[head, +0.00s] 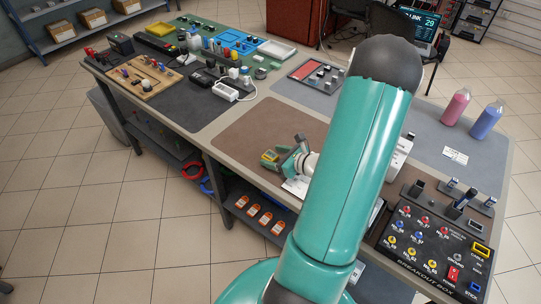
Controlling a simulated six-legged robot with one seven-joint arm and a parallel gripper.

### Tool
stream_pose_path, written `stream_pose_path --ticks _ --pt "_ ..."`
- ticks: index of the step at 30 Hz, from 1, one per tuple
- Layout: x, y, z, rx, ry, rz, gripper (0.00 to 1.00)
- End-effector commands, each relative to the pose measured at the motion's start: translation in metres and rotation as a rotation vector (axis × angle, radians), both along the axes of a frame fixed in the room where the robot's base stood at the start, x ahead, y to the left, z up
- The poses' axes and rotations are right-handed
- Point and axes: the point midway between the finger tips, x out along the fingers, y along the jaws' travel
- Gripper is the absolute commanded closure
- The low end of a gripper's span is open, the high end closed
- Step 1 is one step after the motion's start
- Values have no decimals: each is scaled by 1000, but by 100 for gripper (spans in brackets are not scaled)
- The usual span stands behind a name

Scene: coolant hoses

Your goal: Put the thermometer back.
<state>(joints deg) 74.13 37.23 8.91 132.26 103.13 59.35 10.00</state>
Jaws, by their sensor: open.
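My gripper (284,160) is at the end of my teal arm, over the brown mat (240,142) in the middle of the bench. It shows small and partly behind my own arm. Its jaws look apart. A small yellow item (269,155) shows right at the jaws. I cannot tell whether it is the thermometer, nor whether the jaws touch it. No other thing can be clearly told as the thermometer. My arm hides part of the bench to the right of the gripper.
A breakout box (432,240) with coloured sockets fills the right front. A pink bottle (456,107) and a blue bottle (485,121) stand on a grey mat at right. A wooden board (146,77) with tools and several small items crowd the far left. The brown mat's left part is clear.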

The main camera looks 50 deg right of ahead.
Motion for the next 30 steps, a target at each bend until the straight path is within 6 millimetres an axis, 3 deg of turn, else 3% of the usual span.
stream_pose_path --ticks 9,15,25,30 --pt "-64 -6 27 -2 0 -3 37" --pt "-87 -7 37 -1 -1 0 37" --pt "-87 -2 43 -16 2 33 37" --pt "-59 36 67 -133 26 250 37"
